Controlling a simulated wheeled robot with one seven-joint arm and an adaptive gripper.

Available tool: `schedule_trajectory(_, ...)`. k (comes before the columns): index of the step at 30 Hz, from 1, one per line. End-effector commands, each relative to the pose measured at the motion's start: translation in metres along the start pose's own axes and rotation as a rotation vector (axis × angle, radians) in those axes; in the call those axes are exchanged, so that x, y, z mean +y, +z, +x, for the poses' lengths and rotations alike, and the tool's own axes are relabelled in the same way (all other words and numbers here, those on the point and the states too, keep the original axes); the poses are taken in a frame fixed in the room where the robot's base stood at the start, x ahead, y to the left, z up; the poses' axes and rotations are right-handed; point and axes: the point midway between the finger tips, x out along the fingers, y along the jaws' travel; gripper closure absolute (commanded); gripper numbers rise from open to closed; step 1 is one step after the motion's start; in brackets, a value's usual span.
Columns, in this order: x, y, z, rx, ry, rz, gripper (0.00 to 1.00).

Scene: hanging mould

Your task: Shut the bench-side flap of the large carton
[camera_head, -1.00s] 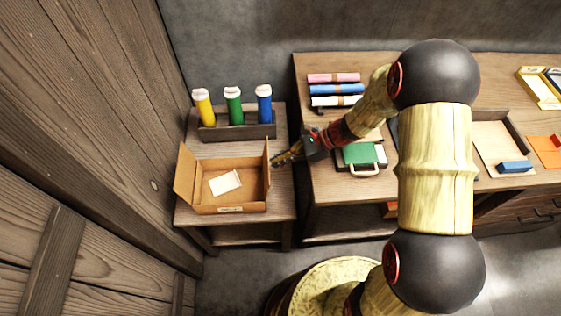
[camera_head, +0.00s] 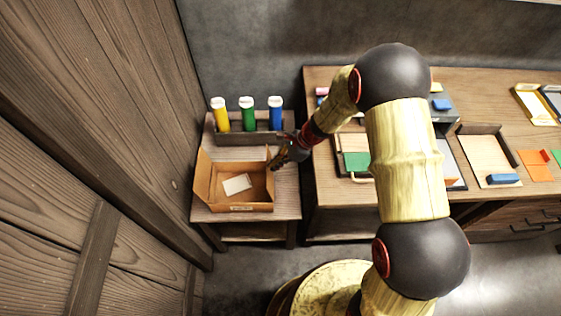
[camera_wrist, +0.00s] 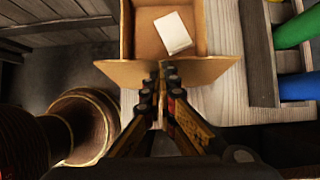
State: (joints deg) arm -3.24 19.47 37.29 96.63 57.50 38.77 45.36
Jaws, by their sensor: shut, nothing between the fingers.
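The large carton (camera_head: 242,207) stands open on a small side table, with a pale card (camera_head: 237,184) lying inside. Its left flap (camera_head: 203,175) stands up and leans outward. The bench-side flap (camera_wrist: 215,70) stands up along the carton's right edge and shows as a brown band across the wrist view. My gripper (camera_head: 274,165) is shut and empty at this flap, on the bench side. In the wrist view my fingertips (camera_wrist: 166,70) overlap the middle of the flap. I cannot tell whether they touch it. My gripper partly hides the flap in the head view.
A grey rack (camera_head: 230,139) with yellow, green and blue tubes stands behind the carton. The workbench (camera_head: 330,190) is to the right across a narrow gap and holds a green case (camera_head: 356,160) and trays. A wooden wall (camera_head: 110,100) is close on the left.

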Motion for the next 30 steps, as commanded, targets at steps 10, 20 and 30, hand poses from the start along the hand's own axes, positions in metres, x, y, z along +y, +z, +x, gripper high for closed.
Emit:
schedule_trajectory(10,0.0,0.025,0.006,0.174,0.004,-0.004,1.0)
schedule_trajectory(20,-0.001,0.04,0.021,0.33,0.003,-0.004,1.0)
schedule_trajectory(30,0.0,0.047,0.035,0.421,0.002,-0.001,1.0)
